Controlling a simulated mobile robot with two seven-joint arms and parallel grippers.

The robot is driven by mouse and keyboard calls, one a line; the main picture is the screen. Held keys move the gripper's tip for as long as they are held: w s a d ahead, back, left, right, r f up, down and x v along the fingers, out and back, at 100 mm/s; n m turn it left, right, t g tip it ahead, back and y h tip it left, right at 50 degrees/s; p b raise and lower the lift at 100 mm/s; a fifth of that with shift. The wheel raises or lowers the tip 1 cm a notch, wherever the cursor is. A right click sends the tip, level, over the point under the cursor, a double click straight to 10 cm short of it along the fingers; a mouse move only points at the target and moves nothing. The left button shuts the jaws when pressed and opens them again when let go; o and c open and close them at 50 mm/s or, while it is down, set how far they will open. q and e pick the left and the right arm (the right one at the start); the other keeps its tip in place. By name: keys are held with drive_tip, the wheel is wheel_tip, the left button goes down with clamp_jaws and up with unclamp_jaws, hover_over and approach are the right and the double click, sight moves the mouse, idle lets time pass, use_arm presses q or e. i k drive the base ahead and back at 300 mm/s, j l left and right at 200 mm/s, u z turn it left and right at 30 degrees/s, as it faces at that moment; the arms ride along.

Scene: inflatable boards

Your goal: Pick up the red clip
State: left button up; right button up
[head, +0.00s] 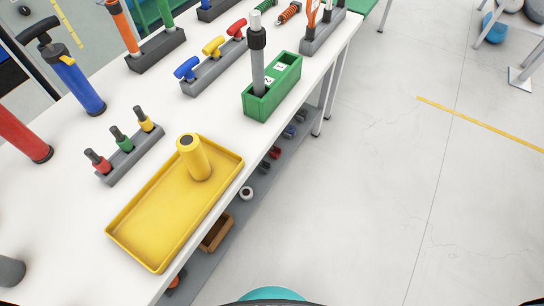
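A small red piece (237,27), which looks like the red clip, stands at the right end of a grey rack (215,72) on the white table. A yellow clip (213,46) and a blue clip (186,68) of similar shape stand beside it in the same rack. Neither of my grippers is in view.
On the white table (60,205) are a yellow tray (165,220) holding a yellow cylinder (193,158), a green box (273,90) with a grey-black rod, a rack of small capped pieces (130,153), and a blue pump (78,82). Open floor lies right.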

sight(274, 154)
drive_tip(key=i+l+u, duration=0.2)
drive_tip(key=u, duration=0.2)
drive_tip(key=i+l+u, duration=0.2)
drive_tip(key=u, duration=0.2)
drive_tip(key=i+l+u, duration=0.15)
drive_tip(key=l+u, duration=0.25)
drive_tip(key=i+l, duration=0.15)
drive_tip(key=l, duration=0.25)
drive_tip(key=i+l+u, duration=0.1)
drive_tip(key=l, duration=0.35)
drive_tip(key=i+l, duration=0.15)
drive_tip(key=l, duration=0.3)
drive_tip(key=i+l+u, duration=0.1)
drive_tip(key=l, duration=0.3)
drive_tip(key=i+l, duration=0.15)
drive_tip(key=l, duration=0.3)
drive_tip(key=i+l+u, duration=0.1)
drive_tip(key=l, duration=0.35)
